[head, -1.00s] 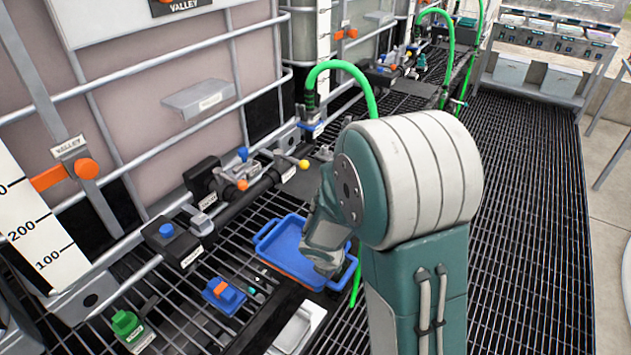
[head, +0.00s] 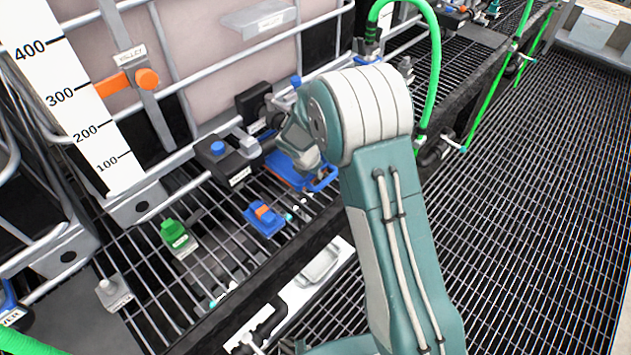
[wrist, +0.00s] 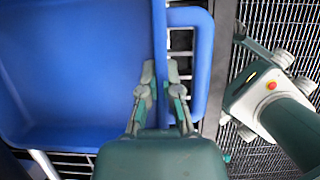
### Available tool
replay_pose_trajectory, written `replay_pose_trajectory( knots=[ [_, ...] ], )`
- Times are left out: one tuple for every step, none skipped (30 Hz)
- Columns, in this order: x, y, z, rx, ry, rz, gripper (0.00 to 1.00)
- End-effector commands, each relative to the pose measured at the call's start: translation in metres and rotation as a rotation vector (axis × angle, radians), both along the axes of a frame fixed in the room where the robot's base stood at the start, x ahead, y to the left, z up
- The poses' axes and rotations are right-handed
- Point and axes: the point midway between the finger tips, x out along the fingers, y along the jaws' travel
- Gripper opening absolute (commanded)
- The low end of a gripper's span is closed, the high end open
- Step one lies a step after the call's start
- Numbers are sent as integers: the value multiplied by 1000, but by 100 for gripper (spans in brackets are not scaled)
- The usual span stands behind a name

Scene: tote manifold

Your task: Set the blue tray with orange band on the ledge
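The blue tray with orange band (head: 289,181) is low beside the black pipe fittings in the head view, partly hidden by my arm. Only a thin trace of orange shows along its near side. In the wrist view the tray (wrist: 75,75) fills the left, with a looped handle at its right end. My gripper (wrist: 162,72) has one finger on each side of the tray's end wall, beside the handle, and appears shut on it. In the head view my gripper (head: 304,160) is over the tray.
Black manifold fittings (head: 225,163) and cage bars stand close behind the tray. A blue block with an orange top (head: 264,217) and a green block (head: 176,236) sit on the grating nearby. A green hose (head: 433,70) arches to the right. The floor grating at right is clear.

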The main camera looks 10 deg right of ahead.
Motion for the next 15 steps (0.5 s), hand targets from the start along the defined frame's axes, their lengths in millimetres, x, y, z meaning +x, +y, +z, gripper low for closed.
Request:
replay_pose_trajectory(
  knots=[
    [1,-1,-4,1,-3,-1,0],
    [1,-1,-5,1,-3,-1,0],
    [1,-1,-8,1,-3,-1,0],
    [1,-1,-10,2,-4,0,0],
    [1,-1,-13,1,-3,0,0],
    [0,-1,-18,1,-2,0,0],
    [0,-1,-23,1,-1,-1,0],
    [0,-1,-28,0,0,-1,0],
    [0,0,-34,0,-1,0,0],
    [0,0,-39,1,-1,0,0],
    [2,1,-42,1,-2,0,0],
    [4,2,-45,1,-4,1,0],
    [4,3,-46,0,-5,1,0],
    [4,3,-46,0,-5,0,0],
    [4,3,-45,0,-5,0,0]
  ],
)
